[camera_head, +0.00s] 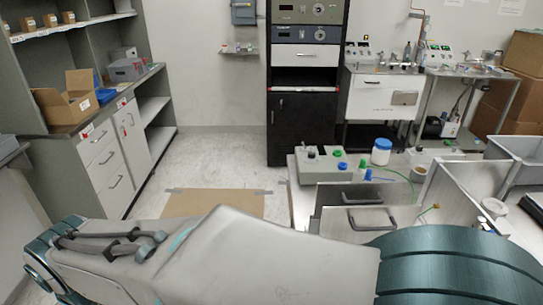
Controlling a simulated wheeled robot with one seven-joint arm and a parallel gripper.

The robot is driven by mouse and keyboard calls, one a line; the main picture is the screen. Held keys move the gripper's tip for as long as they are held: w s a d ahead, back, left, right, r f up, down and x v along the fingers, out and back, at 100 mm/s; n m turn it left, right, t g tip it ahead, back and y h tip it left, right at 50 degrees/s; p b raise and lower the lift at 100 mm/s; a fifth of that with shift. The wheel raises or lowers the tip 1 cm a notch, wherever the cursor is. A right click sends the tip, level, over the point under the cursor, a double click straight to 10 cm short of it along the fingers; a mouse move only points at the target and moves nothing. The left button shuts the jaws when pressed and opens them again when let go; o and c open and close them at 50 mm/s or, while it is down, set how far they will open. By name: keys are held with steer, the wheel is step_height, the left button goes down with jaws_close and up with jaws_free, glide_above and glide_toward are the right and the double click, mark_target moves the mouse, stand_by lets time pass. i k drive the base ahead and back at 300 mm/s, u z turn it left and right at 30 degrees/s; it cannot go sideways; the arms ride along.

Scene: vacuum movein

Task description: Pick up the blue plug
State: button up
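A small blue piece (368,175) stands at the right side of the low bench in the middle right. It may be the blue plug, but it is too small to tell for sure. Another small blue spot (342,166) is on the front of a grey-green box (321,166) with a green knob and a dark knob on top. My arm crosses the foreground from right to left. My gripper does not show, so whether it is open or shut is hidden. The arm covers the lower part of the scene.
A black rack cabinet (295,130) is at the back, and a shelf unit with drawers (104,168) is at left. The floor between is clear, with a taped brown sheet (215,203).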

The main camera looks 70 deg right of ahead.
mark_target(368, 178)
steer(key=i, duration=1.35)
steer(key=z, duration=2.55)
steer(key=i, duration=1.85)
steer(key=z, duration=2.55)
steer(key=i, duration=0.35)
steer(key=z, duration=0.1)
